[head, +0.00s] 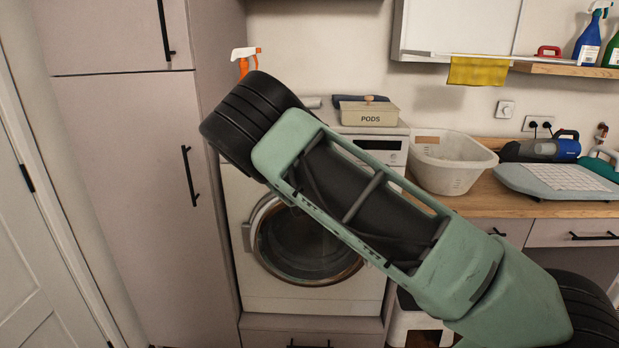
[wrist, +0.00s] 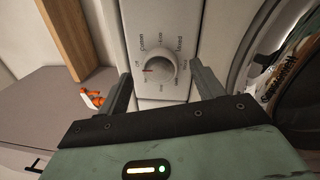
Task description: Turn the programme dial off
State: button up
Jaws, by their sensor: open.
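The programme dial (wrist: 161,68) is a round light knob on the washing machine's pale control panel (wrist: 158,18), with printed labels around it. A small red mark shows at its left side; the labels are too small to read surely. My gripper (wrist: 160,72) is open, with one dark finger on each side of the dial. I cannot tell whether either finger touches it. In the head view the white washing machine (head: 310,304) stands in the middle. My arm crosses in front of it and hides the dial and my gripper there.
The round door (head: 300,245) of the machine looks closed. A PODS box (head: 368,118) and an orange spray bottle (head: 245,58) stand on top. A white basket (head: 449,170) is on the wooden counter to the right. A tall cabinet (head: 130,180) stands close on the left.

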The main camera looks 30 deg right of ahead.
jog(key=b+v, duration=0.2)
jog(key=v, duration=1.3)
jog(key=shift+s, duration=0.25)
jog(key=shift+a+f, duration=0.2)
jog(key=s+a+f+m+g+y, duration=0.4)
jog(key=a+f+g+y, duration=0.2)
jog(key=a+f, duration=0.35)
jog(key=s+a+m+g+y, duration=0.25)
jog(key=s+a+y, duration=0.25)
jog(key=s+a, duration=0.3)
jog(key=s+a+r+g+y, duration=0.2)
jog(key=s+a+r+g, duration=0.15)
jog(key=s+a, duration=0.45)
jog(key=s+d+r+g+h, duration=0.1)
jog(key=s+r+g, duration=0.1)
jog(key=s, duration=0.5)
jog(key=s+d+r+g, duration=0.1)
jog(key=s+d+r, duration=0.1)
jog(key=s, duration=0.6)
jog(key=shift+g+h, duration=0.4)
jog(key=shift+s+r+n, duration=0.1)
jog(key=shift+n, duration=0.15)
